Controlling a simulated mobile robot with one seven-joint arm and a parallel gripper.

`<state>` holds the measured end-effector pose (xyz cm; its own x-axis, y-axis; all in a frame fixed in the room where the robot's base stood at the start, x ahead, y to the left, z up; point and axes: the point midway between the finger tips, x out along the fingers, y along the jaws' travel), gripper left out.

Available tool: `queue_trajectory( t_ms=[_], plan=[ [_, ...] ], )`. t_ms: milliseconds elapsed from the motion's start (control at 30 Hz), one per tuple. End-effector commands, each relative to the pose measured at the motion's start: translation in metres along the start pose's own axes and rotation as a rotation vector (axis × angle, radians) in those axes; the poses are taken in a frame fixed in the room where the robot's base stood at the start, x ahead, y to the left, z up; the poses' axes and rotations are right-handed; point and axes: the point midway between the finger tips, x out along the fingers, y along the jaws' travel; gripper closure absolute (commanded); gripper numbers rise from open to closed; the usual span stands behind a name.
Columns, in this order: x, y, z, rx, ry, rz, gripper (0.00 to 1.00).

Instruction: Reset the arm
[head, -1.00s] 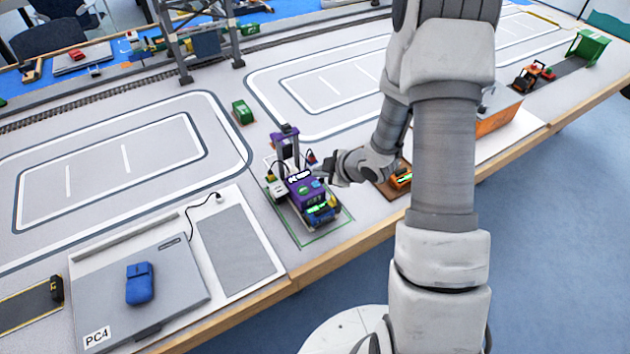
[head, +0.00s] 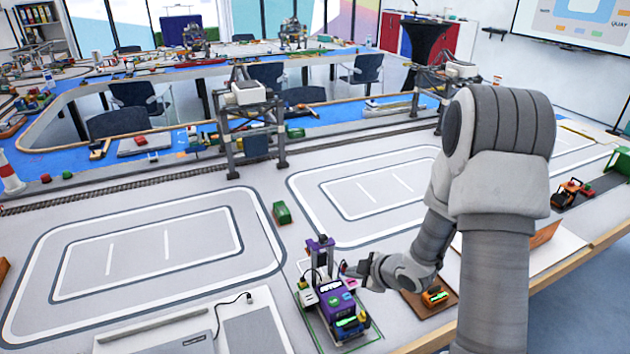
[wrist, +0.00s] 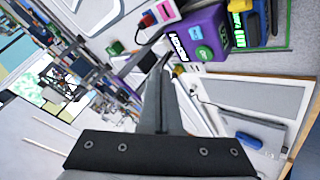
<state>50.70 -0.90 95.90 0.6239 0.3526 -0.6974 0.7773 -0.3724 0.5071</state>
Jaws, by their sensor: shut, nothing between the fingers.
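My gripper (head: 350,270) is at the right side of a purple vehicle model (head: 335,300) with a mast and a green display, which stands on a green-outlined pad on the table. From the head view I cannot tell whether the fingertips touch it. In the wrist view the fingers (wrist: 162,70) are closed together with nothing between them, and the purple vehicle (wrist: 200,42) shows just beyond their tips. My arm reaches in from the right of the head view and hides part of the table.
A green block (head: 282,213) lies on the table behind the vehicle. An orange device (head: 434,297) sits on a brown pad right of it. A gantry crane (head: 248,120) stands on rails at the back. A grey laptop (head: 190,343) is at the front left. The marked lanes are clear.

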Motion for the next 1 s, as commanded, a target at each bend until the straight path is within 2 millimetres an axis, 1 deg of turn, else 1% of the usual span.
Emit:
queue_trajectory(
  t_ms=[67, 133, 233, 367, 400, 533, 667, 700, 767, 800, 867, 1000],
  plan=[
    [-0.004, 0.005, -0.001, 0.003, -0.013, 0.008, 1.0],
    [-0.011, 0.014, -0.003, 0.015, -0.041, 0.023, 1.0],
    [-0.031, 0.033, -0.006, 0.05, -0.11, 0.06, 1.0],
    [-0.069, 0.058, -0.013, 0.131, -0.216, 0.122, 1.0],
    [-0.081, 0.064, -0.016, 0.163, -0.245, 0.141, 1.0],
    [-0.123, 0.077, -0.026, 0.273, -0.326, 0.201, 1.0],
    [-0.166, 0.08, -0.038, 0.398, -0.387, 0.251, 1.0],
    [-0.179, 0.079, -0.042, 0.44, -0.402, 0.265, 1.0],
    [-0.198, 0.075, -0.048, 0.504, -0.42, 0.281, 1.0],
    [-0.21, 0.072, -0.052, 0.546, -0.43, 0.291, 1.0],
    [-0.228, 0.065, -0.059, 0.612, -0.441, 0.302, 1.0],
    [-0.268, 0.042, -0.076, 0.767, -0.453, 0.312, 1.0]
  ],
)
